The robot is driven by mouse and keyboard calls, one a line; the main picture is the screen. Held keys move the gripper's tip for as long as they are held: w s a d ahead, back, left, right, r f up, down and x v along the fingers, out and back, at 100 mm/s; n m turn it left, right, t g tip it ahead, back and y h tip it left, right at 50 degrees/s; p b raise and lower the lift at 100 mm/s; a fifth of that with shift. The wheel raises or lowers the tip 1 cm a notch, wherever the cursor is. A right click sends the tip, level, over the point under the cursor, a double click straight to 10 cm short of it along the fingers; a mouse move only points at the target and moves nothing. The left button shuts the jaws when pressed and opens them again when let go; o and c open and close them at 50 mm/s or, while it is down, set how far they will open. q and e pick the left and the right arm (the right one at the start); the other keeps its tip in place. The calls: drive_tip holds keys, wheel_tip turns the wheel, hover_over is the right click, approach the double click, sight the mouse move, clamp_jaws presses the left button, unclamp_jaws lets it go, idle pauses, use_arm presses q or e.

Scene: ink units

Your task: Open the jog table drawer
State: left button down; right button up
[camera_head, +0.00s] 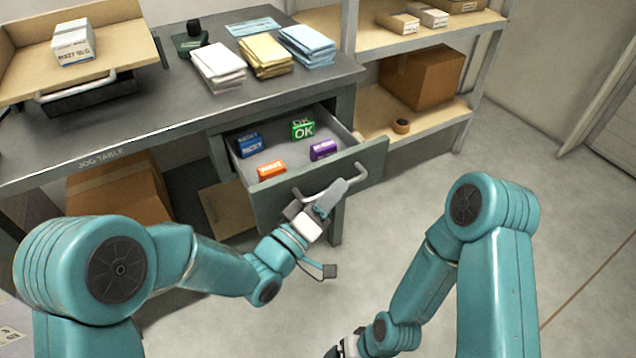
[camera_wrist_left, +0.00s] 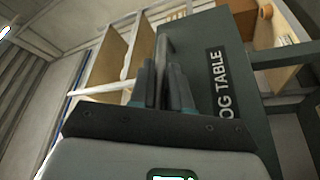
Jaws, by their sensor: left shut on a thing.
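The jog table (camera_head: 150,125) is a dark grey table with its name on the front edge. Its drawer (camera_head: 262,203) is pulled out, and its inside shows from above. The drawer holds a blue block (camera_head: 249,146), a green block (camera_head: 303,129), a purple block (camera_head: 323,150) and an orange block (camera_head: 271,169). My left gripper (camera_head: 325,197) is at the drawer front, shut on the drawer handle (camera_head: 350,175). In the left wrist view the fingers (camera_wrist_left: 162,85) stand against the dark drawer front (camera_wrist_left: 212,85) with its label. My right gripper (camera_head: 340,350) is low at the bottom edge, mostly cut off.
Stacks of white, yellow and blue paper (camera_head: 265,55) and a dark stamp (camera_head: 193,38) lie on the tabletop. A tilted tray with a box (camera_head: 73,42) is at left. Shelves with a cardboard box (camera_head: 425,78) stand behind. The floor (camera_head: 580,235) at right is clear.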

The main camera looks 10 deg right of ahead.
use_arm(q)
drive_tip(key=shift+s+d+b, duration=0.2)
drive_tip(key=shift+s+d, duration=0.05)
drive_tip(key=shift+s, duration=0.55)
drive_tip(key=shift+s+d+b, duration=0.15)
drive_tip(key=shift+s+d, duration=0.15)
drive_tip(key=shift+s, duration=0.55)
drive_tip(key=shift+s+d+b, duration=0.2)
drive_tip(key=shift+s+d, duration=0.05)
drive_tip(key=shift+s, duration=0.55)
drive_tip(key=c, duration=1.2)
unclamp_jaws()
drive_tip(key=shift+o, duration=0.2)
drive_tip(key=shift+a, duration=0.1)
